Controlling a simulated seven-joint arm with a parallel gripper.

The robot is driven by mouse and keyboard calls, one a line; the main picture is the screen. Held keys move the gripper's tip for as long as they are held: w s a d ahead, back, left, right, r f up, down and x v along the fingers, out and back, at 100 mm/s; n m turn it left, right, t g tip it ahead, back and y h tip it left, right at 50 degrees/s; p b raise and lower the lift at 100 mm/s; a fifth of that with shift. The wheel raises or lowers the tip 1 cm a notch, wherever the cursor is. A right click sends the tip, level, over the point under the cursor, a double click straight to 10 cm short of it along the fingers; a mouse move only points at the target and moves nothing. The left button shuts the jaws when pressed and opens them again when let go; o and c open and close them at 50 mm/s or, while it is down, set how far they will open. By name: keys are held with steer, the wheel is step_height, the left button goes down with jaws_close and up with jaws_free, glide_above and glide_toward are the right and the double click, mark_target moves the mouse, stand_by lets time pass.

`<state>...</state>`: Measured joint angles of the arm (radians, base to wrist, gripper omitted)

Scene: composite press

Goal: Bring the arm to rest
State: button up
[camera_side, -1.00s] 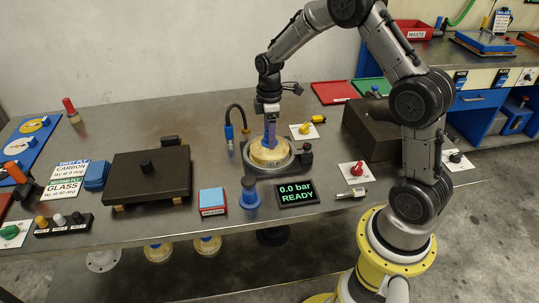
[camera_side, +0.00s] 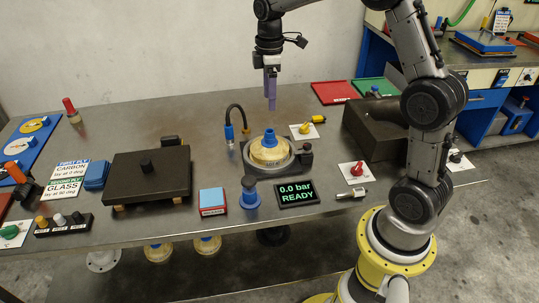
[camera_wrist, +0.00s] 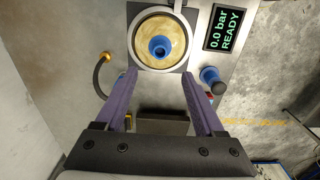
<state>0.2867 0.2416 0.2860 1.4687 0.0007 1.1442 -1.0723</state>
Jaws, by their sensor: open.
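My gripper (camera_side: 270,90) hangs upright in the air above the press, its purple fingers pointing down. In the wrist view the two fingers (camera_wrist: 160,100) stand wide apart with nothing between them. Below it, a tan round disc (camera_side: 268,153) with a blue knob (camera_side: 269,138) on top sits in the round press base (camera_side: 291,168). The gripper is clear of the knob. The knob also shows in the wrist view (camera_wrist: 159,48), beyond the fingertips.
A display (camera_side: 297,192) reads "0.0 bar READY". A black curved hose (camera_side: 238,110) with a blue end stands left of the press. A dark block (camera_side: 375,128) is to its right, near my arm. A dark plate (camera_side: 148,175) lies left. The air around the gripper is clear.

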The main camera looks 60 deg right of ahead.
steer(key=s+a+r+t, duration=0.4)
steer(key=s+a+r, duration=0.5)
steer(key=s+r, duration=0.35)
steer(key=s+a+f+m+t, duration=0.1)
steer(key=s+a+f+m, duration=0.2)
steer(key=s+f+m, duration=0.3)
steer(key=s+m, duration=0.3)
steer(key=s, duration=0.4)
steer(key=shift+a+f+t, duration=0.2)
steer(key=shift+t, duration=0.1)
